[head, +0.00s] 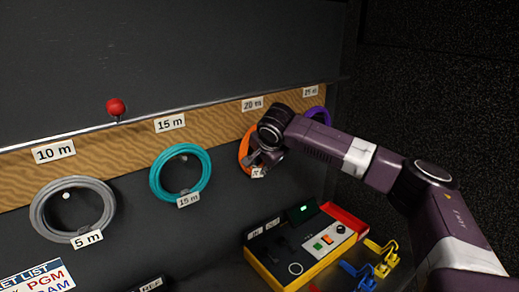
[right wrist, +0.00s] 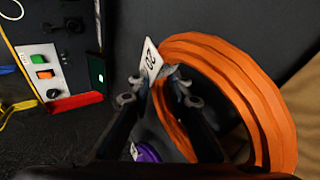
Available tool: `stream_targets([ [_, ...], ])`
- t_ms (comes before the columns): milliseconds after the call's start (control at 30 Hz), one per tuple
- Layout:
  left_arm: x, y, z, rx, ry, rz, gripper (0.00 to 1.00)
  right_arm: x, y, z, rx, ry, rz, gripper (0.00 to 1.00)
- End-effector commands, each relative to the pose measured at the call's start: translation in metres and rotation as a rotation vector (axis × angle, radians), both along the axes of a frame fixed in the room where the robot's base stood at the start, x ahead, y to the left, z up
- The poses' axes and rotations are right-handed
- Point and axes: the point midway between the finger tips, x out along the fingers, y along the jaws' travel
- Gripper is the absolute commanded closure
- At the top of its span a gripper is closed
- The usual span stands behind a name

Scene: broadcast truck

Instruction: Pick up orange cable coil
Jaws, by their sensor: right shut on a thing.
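The orange cable coil (head: 243,150) hangs on the wall panel below the 20 m label (head: 252,104), partly hidden behind my right gripper (head: 262,163). In the right wrist view the coil (right wrist: 277,100) fills the right side as a large ring. My right gripper (right wrist: 158,84) is shut at the coil's near side, where its white length tag (right wrist: 151,60) shows between the fingertips. The exact grip point is partly hidden by the fingers. My left gripper is not in view.
A teal coil (head: 154,181) and a grey coil (head: 36,222) hang to the left, a purple coil (head: 326,116) just to the right. Below stands a yellow-edged control box (head: 318,268) with a red part (head: 347,222); blue and yellow clips (head: 385,267) lie beside it.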

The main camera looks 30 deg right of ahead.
Motion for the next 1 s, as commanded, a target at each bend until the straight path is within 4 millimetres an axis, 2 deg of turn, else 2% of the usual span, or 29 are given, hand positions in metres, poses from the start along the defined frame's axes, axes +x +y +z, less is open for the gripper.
stream_targets([
  [267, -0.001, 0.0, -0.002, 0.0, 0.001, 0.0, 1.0, 0.0, 0.001, 0.001, 0.001, -0.003, 0.002, 1.0],
  [467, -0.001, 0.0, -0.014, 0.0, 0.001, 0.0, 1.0, -0.003, 0.001, 0.006, 0.001, -0.004, 0.002, 1.0],
  [800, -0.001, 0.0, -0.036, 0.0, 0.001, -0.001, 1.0, -0.003, 0.002, 0.072, 0.003, -0.008, 0.003, 1.0],
  [1000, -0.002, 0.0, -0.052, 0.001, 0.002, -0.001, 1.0, -0.041, -0.004, 0.067, -0.002, -0.005, 0.001, 1.0],
])
